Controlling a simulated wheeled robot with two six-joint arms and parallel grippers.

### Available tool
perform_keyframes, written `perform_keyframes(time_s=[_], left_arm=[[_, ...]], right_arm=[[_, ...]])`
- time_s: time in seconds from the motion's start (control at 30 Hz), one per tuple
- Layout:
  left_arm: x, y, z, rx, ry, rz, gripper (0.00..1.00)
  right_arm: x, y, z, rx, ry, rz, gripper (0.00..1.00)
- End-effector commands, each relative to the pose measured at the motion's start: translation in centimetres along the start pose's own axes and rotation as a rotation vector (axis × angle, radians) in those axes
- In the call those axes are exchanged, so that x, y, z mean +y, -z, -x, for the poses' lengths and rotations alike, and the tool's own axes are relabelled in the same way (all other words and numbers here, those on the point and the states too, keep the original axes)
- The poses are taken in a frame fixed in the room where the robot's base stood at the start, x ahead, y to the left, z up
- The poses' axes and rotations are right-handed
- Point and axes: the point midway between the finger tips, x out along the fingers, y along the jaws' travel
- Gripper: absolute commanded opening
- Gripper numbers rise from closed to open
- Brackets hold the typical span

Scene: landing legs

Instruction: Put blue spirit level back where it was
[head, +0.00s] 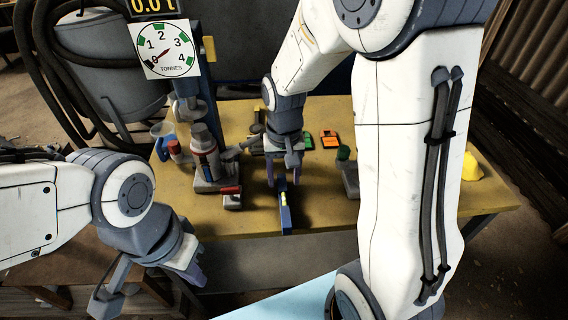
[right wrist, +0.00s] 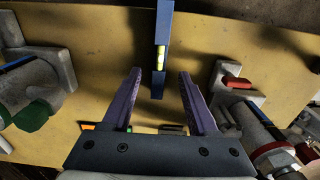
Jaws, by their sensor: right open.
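The blue spirit level (head: 285,210), with a yellow-green vial, lies on the yellow table top (head: 325,215), its near end at the front edge. In the right wrist view the level (right wrist: 163,28) runs up from between my fingertips, and its lower end lies between the fingers without visible contact. My right gripper (head: 284,181) is open over the level's far end; its purple fingers also show in the right wrist view (right wrist: 160,75). My left gripper (head: 150,287) looks open and empty, low at the left, in front of the table.
A grey stand with a red-capped cylinder (head: 204,160) is left of the level. Another grey fitting with a green cap (head: 343,153) is to the right, partly hidden by my arm. Green and orange items (head: 328,139) lie behind. A yellow lump (head: 471,168) is far right.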

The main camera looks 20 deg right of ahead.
Motion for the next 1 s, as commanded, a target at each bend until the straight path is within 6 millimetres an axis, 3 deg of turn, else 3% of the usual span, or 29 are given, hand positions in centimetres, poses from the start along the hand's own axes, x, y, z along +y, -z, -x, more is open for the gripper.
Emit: perform_keyframes(time_s=[0.1, 0.33, 0.43, 0.53, 0.7, 0.83, 1.0], left_arm=[[0.0, 0.0, 0.3, 0.000, 0.000, 0.000, 0.00], [0.0, 0.0, 0.5, 0.000, 0.000, 0.000, 0.00], [0.0, 0.0, 0.5, 0.000, 0.000, 0.000, 0.00], [0.0, 0.0, 0.5, 0.000, 0.000, 0.000, 0.00], [0.0, 0.0, 0.5, 0.000, 0.000, 0.000, 0.00], [0.0, 0.0, 0.5, 0.000, 0.000, 0.000, 0.00], [0.0, 0.0, 0.5, 0.000, 0.000, 0.000, 0.00]], right_arm=[[0.0, 0.1, 2.2, 0.004, 0.001, 0.000, 0.59], [-0.9, -1.0, 4.2, 0.003, 0.005, 0.046, 0.59], [-3.5, -4.3, 5.2, 0.009, 0.019, 0.193, 0.59], [-6.0, -9.5, 6.1, 0.015, 0.040, 0.411, 0.59], [-7.4, -17.4, 6.6, 0.017, 0.074, 0.743, 0.59], [-7.1, -20.6, 6.5, 0.016, 0.089, 0.884, 0.59], [-7.0, -21.4, 6.5, 0.014, 0.092, 0.923, 0.59]])
